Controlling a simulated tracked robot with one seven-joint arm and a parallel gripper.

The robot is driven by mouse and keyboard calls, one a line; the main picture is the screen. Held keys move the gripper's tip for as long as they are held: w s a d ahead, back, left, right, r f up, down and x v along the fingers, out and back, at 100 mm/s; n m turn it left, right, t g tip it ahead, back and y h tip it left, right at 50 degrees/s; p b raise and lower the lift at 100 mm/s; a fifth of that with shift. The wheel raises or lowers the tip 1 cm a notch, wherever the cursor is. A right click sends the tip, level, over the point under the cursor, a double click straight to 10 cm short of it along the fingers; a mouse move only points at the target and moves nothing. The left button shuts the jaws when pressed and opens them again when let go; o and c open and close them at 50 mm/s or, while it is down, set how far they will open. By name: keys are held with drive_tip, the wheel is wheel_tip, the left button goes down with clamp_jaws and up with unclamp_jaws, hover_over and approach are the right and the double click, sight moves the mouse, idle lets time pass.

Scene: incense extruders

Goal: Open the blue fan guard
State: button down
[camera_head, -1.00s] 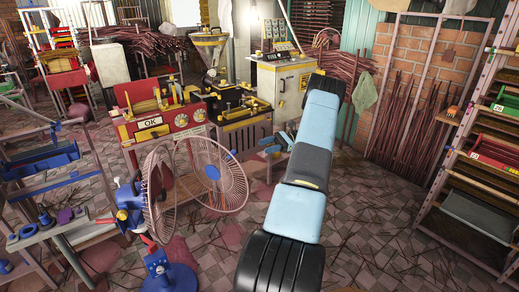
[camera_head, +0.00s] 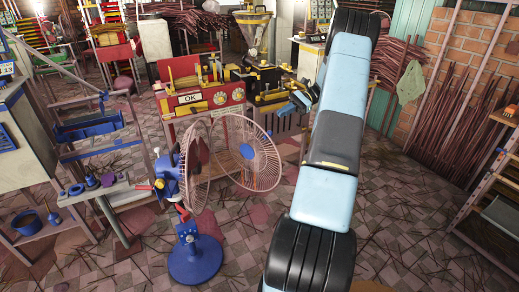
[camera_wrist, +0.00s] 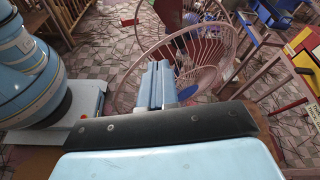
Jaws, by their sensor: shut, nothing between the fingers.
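The blue pedestal fan (camera_head: 193,258) stands on the floor left of my arm in the head view. Its front guard (camera_head: 262,165), a round pinkish wire cage with a blue centre disc (camera_head: 247,151), is swung out to the right, at an angle from the rear guard (camera_head: 199,170). My gripper (camera_head: 292,108) is shut and empty, beyond and just right of the front guard's upper right edge. In the wrist view, my shut blue gripper fingers (camera_wrist: 158,84) overlap wire guard bars (camera_wrist: 203,50). I cannot tell whether they touch.
A red and yellow machine marked OK (camera_head: 190,98) stands behind the fan. A low bench with blue parts (camera_head: 92,190) is at the left. A shelf rack (camera_head: 490,190) is at the right. The tiled floor (camera_head: 400,240) is strewn with thin sticks, with room in front.

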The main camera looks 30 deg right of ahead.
drive_tip(key=s+a+r+n+g+h, duration=0.1)
drive_tip(key=s+a+r+n+h, duration=0.25)
drive_tip(key=a+r, duration=0.6)
drive_tip(key=s+a+r+n+g+h, duration=0.1)
drive_tip(key=s+a+r+n+h, duration=0.25)
drive_tip(key=a+r, duration=0.6)
drive_tip(key=s+a+r+n+t+h, duration=0.15)
drive_tip(key=s+a+n+h, duration=0.25)
drive_tip(key=s+a, duration=0.45)
drive_tip(key=s+a+n+t+h, duration=0.25)
drive_tip(key=s+a+h, duration=0.2)
drive_tip(key=s, duration=0.65)
drive_tip(key=n+t+h, duration=0.4)
drive_tip(key=n+h, duration=1.1)
drive_tip(key=n, duration=1)
approach(262, 145)
drive_tip(key=shift+t, duration=0.3)
drive_tip(key=x, duration=0.6)
drive_tip(key=shift+w+d+f, duration=0.15)
drive_tip(key=shift+d+f, duration=0.15)
drive_tip(key=shift+d, duration=0.05)
